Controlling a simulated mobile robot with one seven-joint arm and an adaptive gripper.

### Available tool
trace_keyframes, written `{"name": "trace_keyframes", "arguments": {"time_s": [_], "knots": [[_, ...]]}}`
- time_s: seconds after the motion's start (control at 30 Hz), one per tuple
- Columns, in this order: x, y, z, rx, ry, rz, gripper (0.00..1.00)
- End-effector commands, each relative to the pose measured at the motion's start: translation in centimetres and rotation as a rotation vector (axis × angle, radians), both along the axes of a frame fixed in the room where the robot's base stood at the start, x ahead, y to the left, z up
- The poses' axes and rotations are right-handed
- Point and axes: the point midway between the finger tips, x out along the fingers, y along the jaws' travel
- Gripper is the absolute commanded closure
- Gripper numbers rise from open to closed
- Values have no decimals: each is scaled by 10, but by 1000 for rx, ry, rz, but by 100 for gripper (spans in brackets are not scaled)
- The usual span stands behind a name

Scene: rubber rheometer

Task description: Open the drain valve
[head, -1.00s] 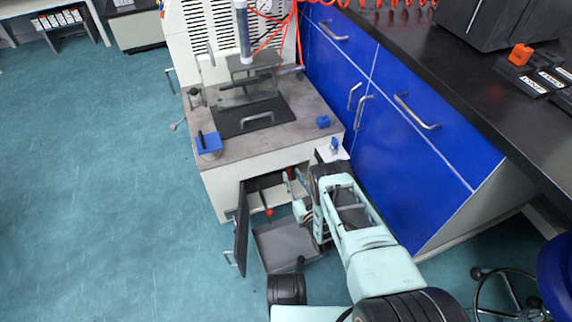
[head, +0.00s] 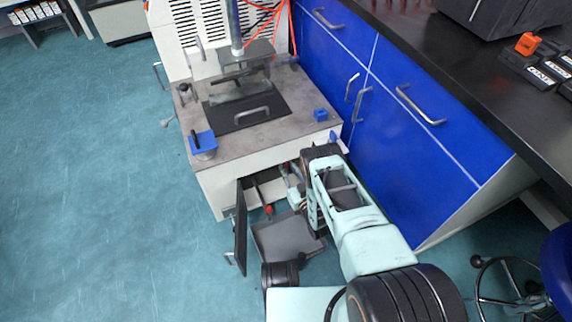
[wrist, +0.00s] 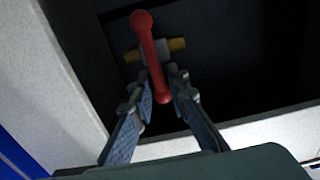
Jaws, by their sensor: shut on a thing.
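The drain valve's red lever (wrist: 151,58) shows in the wrist view, with a rounded knob at its upper end and brass-coloured fittings (wrist: 176,44) behind it on a grey body. My gripper (wrist: 162,88) is shut on the lower part of the lever, with one finger on each side. In the head view my gripper (head: 297,187) is at the open cabinet below the machine's top, partly hidden by my arm. A small red part (head: 268,211) shows at the cabinet opening; I cannot tell whether it belongs to the same valve.
The open cabinet door (head: 240,228) stands left of the opening. A grey tray (head: 285,240) lies low in front of it. Blue drawers (head: 425,140) close off the right side. The machine's top (head: 235,140) overhangs the opening. The floor on the left is clear.

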Motion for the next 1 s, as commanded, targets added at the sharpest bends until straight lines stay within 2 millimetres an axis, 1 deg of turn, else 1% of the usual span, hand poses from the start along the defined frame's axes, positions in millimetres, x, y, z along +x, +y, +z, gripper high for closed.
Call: {"name": "trace_keyframes", "arguments": {"time_s": [0.03,0.1,0.37,0.57,0.77,1.0], "knots": [[0,0,0,0,0,0,95],[0,0,0,0,0,0,100],[0,1,0,-11,-5,0,100],[-1,3,0,-72,-31,2,100],[-2,7,0,-201,-85,2,100],[-4,13,-2,-407,-173,3,100]]}}
